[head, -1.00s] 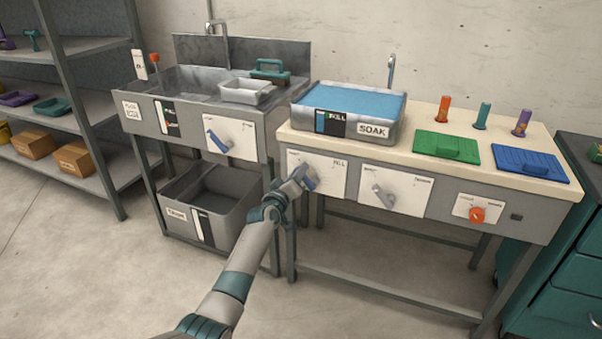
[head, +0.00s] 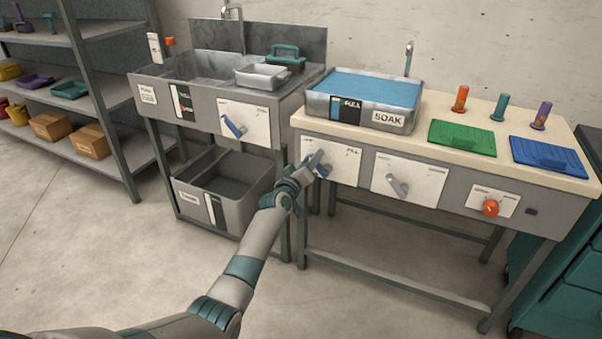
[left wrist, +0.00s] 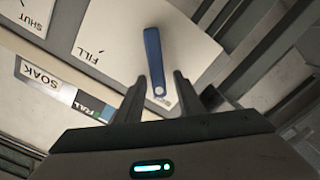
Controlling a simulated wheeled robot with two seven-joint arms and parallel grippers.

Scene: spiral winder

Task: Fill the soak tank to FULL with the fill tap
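The soak tank (head: 397,122) is a grey metal basin on the bench, labelled SOAK, with blue water (head: 365,88) close to its rim. A gauge marked FULL (head: 347,109) is on its front. The fill tap is a blue lever (head: 322,170) on a white panel (head: 345,158) below the tank. My right gripper is not in view.
A grey lever (head: 397,186) and an orange knob (head: 490,208) are on the bench front to the right. A sink (head: 160,90) with its own blue lever (head: 234,127) stands left. A grey bin (head: 222,190) is under it. The floor in front is clear.

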